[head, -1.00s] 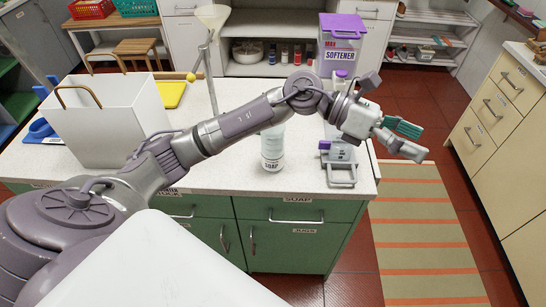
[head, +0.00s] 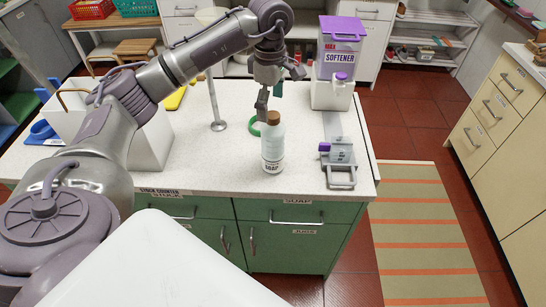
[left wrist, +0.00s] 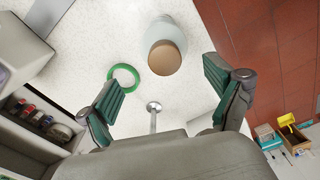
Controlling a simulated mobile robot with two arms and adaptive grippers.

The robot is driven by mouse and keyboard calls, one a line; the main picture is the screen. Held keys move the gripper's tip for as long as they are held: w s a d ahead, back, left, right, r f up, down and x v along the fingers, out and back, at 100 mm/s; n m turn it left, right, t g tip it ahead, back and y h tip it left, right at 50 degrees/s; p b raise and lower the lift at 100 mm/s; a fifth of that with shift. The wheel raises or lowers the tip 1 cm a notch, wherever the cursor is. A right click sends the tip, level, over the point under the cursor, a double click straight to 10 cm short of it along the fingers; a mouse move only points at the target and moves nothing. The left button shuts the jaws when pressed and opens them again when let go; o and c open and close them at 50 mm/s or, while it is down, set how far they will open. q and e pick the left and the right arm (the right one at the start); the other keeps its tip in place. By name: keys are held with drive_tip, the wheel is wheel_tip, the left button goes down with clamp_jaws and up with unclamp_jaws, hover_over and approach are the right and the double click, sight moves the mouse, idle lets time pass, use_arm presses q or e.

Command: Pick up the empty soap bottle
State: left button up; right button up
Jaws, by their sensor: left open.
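The soap bottle (head: 272,148) is clear with a white label and a brown cap. It stands upright near the front edge of the counter, above a drawer labelled SOAP. In the left wrist view the bottle (left wrist: 168,30) is seen from above, its brown cap (left wrist: 164,57) ahead of and between the fingers. My left gripper (head: 268,100) is just behind and above the bottle in the head view. It is open and empty, with its two green-padded fingers apart in the left wrist view (left wrist: 165,88). My right gripper is in no view.
A green ring (head: 256,129) lies on the counter behind the bottle. A metal stand (head: 218,124) is to its left, and a white bin (head: 150,140) with handles further left. A grey clamp-like device (head: 340,165) and a purple-lidded SOFTENER container (head: 338,60) are to the right.

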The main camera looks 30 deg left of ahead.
sight(272, 127)
use_arm(q)
drive_tip(key=shift+s+f, duration=0.1)
drive_tip(key=shift+f, duration=0.7)
drive_tip(key=f+p, duration=0.2)
drive_tip(key=f, duration=0.1)
drive_tip(key=f+p, duration=0.1)
drive_tip(key=shift+s+d+f, duration=0.25)
drive_tip(key=shift+d+f, duration=0.15)
drive_tip(key=shift+f, duration=0.3)
drive_tip(key=c, duration=1)
drive_tip(key=shift+r, duration=0.1)
